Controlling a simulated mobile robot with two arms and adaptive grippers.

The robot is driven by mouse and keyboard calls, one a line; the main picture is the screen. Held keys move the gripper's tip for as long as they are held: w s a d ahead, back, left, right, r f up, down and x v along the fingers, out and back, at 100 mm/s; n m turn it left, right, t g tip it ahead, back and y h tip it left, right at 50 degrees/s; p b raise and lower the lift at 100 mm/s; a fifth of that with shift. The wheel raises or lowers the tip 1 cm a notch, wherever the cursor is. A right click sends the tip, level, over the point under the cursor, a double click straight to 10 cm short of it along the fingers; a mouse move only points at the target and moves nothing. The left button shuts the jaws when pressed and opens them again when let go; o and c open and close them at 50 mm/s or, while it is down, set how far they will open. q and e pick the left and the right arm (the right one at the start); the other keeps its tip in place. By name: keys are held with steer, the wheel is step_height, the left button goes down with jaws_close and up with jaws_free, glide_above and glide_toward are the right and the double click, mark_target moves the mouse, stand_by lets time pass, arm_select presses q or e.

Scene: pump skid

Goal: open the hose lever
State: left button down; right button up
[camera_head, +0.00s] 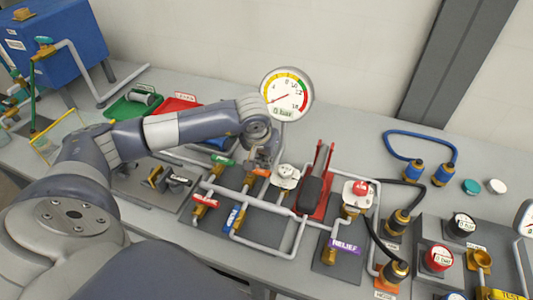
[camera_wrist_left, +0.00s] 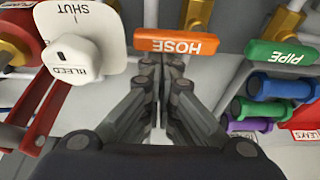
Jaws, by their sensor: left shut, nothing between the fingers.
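The hose lever is an orange bar marked HOSE (camera_wrist_left: 176,43), seen upside down at the top middle of the left wrist view, lying crosswise over a brass valve. In the head view the orange hose lever (camera_head: 262,172) shows small, partly beside my gripper. My left gripper (camera_wrist_left: 163,62) is shut and empty, its fingertips just below the orange bar in the wrist view. Whether they touch it I cannot tell. In the head view my left gripper (camera_head: 264,156) reaches down from the left arm, over the lever. The right gripper is not in view.
A white BLEED knob (camera_wrist_left: 80,42) stands close left of the fingers, and a green PIPE lever (camera_wrist_left: 281,54) to the right. A red pump frame (camera_head: 324,165), a dial gauge (camera_head: 286,95) and grey pipes stand nearby. Red (camera_head: 205,200) and blue (camera_head: 235,218) levers are in front.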

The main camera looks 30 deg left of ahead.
arm_select(q)
steer(key=shift+s+d+m+b, duration=0.1)
steer(key=shift+m+b, duration=0.2)
steer(key=shift+b, duration=0.1)
